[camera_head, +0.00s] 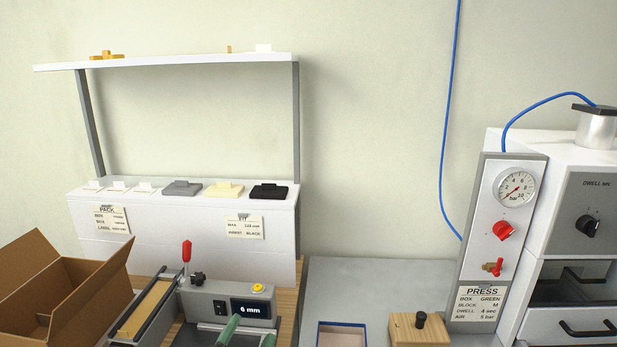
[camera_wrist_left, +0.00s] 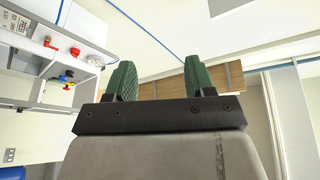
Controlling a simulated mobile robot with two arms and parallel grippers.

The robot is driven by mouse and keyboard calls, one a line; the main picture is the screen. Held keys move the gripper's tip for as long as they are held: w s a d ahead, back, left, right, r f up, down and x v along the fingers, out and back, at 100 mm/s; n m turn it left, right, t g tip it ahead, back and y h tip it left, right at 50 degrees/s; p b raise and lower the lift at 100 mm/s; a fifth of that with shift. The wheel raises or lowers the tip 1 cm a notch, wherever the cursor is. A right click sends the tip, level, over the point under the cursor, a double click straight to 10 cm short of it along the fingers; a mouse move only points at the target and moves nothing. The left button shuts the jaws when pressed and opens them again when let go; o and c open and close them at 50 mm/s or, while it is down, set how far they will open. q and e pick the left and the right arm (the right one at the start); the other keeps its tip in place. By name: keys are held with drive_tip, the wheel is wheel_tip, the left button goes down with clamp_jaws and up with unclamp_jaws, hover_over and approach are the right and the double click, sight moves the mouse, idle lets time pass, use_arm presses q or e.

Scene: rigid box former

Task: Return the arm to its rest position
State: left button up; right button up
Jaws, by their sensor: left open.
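My left gripper (camera_head: 252,328) shows at the bottom edge of the head view, only its green fingertips visible in front of the grey device with the "6 mm" display (camera_head: 251,308). In the left wrist view the two green fingers of the gripper (camera_wrist_left: 160,78) stand apart with nothing between them. The rest of the left arm is hidden below the head view. My right gripper is in neither view.
An open cardboard box (camera_head: 62,285) stands at left. A white shelf unit (camera_head: 180,250) holds several small blocks. The press (camera_head: 500,240) with its gauge is at right. A blue-rimmed tray (camera_head: 342,325) and a wooden block with black knob (camera_head: 420,332) lie on the grey bench (camera_head: 375,280), otherwise bare.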

use_arm(q)
drive_tip(key=s+a+f+n+g+y, duration=0.3)
drive_tip(key=a+f+n+g+y, duration=0.15)
drive_tip(key=f, duration=0.25)
drive_tip(key=s+a+f+n+g+y, duration=0.3)
drive_tip(key=a+f, duration=0.2)
drive_tip(key=f, duration=0.2)
drive_tip(key=s+a+f+n+g, duration=0.1)
drive_tip(key=s+f+g, duration=0.35)
drive_tip(key=s, duration=0.35)
drive_tip(key=s+a+f+g, duration=0.1)
drive_tip(key=s+f+g, duration=0.35)
drive_tip(key=s, duration=0.45)
wheel_tip(320, 180, down, 24)
drive_tip(key=g, duration=0.2)
drive_tip(key=s+a+f, duration=0.3)
drive_tip(key=s+f, duration=1.3)
drive_tip(key=f, duration=0.1)
drive_tip(key=shift+f+g, duration=0.4)
drive_tip(key=shift+g, duration=0.05)
